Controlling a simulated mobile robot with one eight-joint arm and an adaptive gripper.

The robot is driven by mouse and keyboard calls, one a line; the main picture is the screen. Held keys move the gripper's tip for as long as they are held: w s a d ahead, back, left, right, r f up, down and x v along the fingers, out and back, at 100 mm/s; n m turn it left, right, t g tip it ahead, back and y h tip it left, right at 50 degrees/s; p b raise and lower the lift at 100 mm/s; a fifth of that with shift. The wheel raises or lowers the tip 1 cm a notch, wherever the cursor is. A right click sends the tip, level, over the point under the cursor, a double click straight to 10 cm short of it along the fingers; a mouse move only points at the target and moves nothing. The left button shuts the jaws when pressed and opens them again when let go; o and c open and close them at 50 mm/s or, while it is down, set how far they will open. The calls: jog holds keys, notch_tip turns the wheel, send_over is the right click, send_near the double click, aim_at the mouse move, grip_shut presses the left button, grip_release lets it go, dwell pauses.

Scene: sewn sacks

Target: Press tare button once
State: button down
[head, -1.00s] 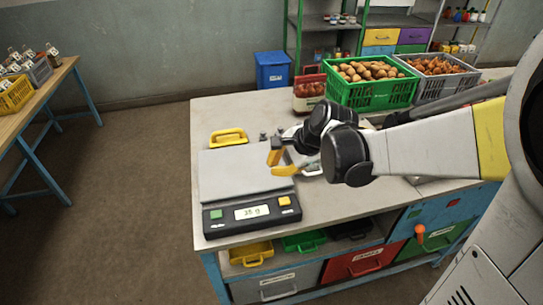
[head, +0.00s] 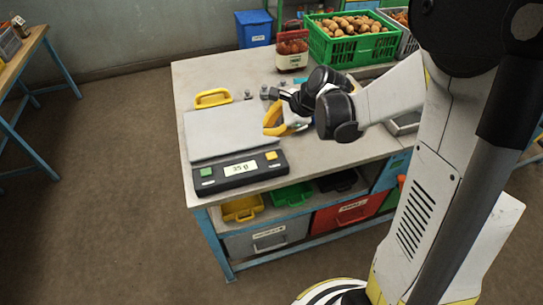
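The scale (head: 241,175) stands at the front left of the workbench, with a flat grey plate (head: 222,133) and a dark front panel. The panel has a green button (head: 206,172) at its left, a lit display (head: 240,169) that seems to read 35 g, and a yellow button (head: 271,155) at its right. I cannot read which button is tare. My gripper (head: 267,130) has yellow fingers that appear to meet at their tips, with nothing visible between them. It is above and behind the yellow button, near the plate's right edge, apart from the button.
A yellow handle (head: 212,98) and small grey weights (head: 264,91) lie behind the scale. Coloured bins (head: 242,208) sit under the bench top (head: 195,75).

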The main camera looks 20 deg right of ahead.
jog(key=b, duration=0.6)
send_near(263, 153)
jog(key=x, duration=0.5)
jog(key=shift+w+a+r, duration=0.2)
jog(key=shift+w+r, duration=0.05)
jog(key=shift+w, duration=0.05)
dwell(0.4)
jog(key=shift+f+b, duration=0.3)
jog(key=shift+f, duration=0.1)
jog(key=shift+f+b, duration=0.4)
jog(key=shift+f, duration=0.05)
dwell(0.6)
jog(key=shift+r, duration=0.1)
jog(key=shift+r+p, duration=0.65)
jog(key=shift+r, duration=0.15)
jog(key=shift+r+p, duration=1.9)
jog(key=shift+r, duration=0.65)
